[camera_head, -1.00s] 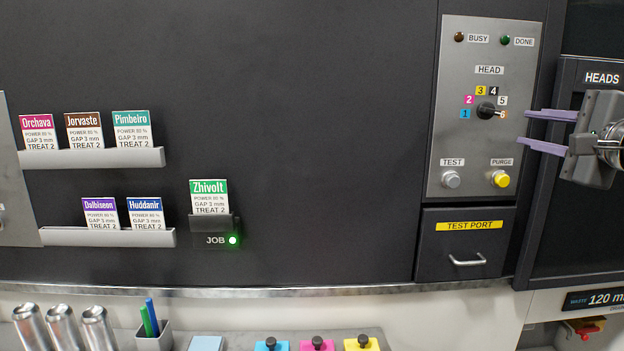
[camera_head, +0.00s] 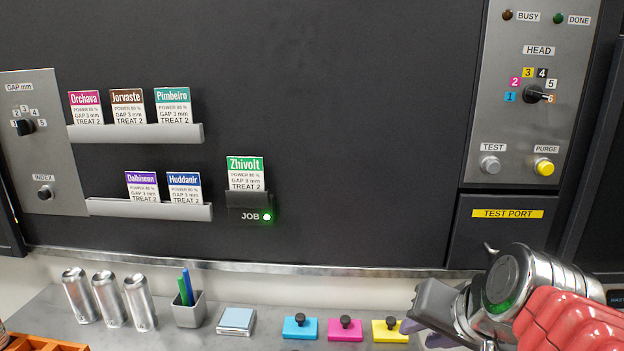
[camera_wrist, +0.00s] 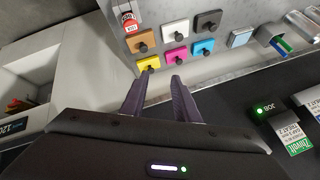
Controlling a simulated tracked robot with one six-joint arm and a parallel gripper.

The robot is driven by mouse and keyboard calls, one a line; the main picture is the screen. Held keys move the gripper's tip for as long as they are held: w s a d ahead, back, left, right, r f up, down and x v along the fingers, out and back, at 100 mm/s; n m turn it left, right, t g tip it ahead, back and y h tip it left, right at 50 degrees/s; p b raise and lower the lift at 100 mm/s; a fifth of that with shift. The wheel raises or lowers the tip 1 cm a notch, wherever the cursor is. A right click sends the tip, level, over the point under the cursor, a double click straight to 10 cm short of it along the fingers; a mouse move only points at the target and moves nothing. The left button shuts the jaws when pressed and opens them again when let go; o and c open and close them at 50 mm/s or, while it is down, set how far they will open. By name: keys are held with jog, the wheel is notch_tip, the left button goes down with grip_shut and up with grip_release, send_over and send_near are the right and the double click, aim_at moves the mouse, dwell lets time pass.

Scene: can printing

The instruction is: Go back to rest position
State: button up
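My gripper (camera_wrist: 160,77) has two purple fingers that stand apart with nothing between them. In the head view its dark grey body (camera_head: 436,303) and my arm are at the lower right, below the test port (camera_head: 507,226). There the fingers are mostly hidden behind the body. In the wrist view the fingers point toward the counter with the yellow knobbed block (camera_wrist: 149,64) and pink knobbed block (camera_wrist: 175,54) beyond them. I cannot tell how far they are from the tips.
The counter holds several cans (camera_head: 108,298), a pen cup (camera_head: 190,312), a light blue pad (camera_head: 236,320) and a cyan knobbed block (camera_head: 300,328). The panel has card shelves (camera_head: 136,133), the Zhivolt card (camera_head: 245,174) above a green JOB light, and a head selector (camera_head: 534,94) at 6.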

jog(key=s+a+f+n+g+h, duration=0.1)
jog(key=s+f+n, duration=0.4)
jog(key=s+f, duration=0.2)
jog(key=shift+s+a, duration=0.4)
jog(key=shift+s, duration=0.35)
dwell(1.3)
jog(key=shift+c, duration=0.5)
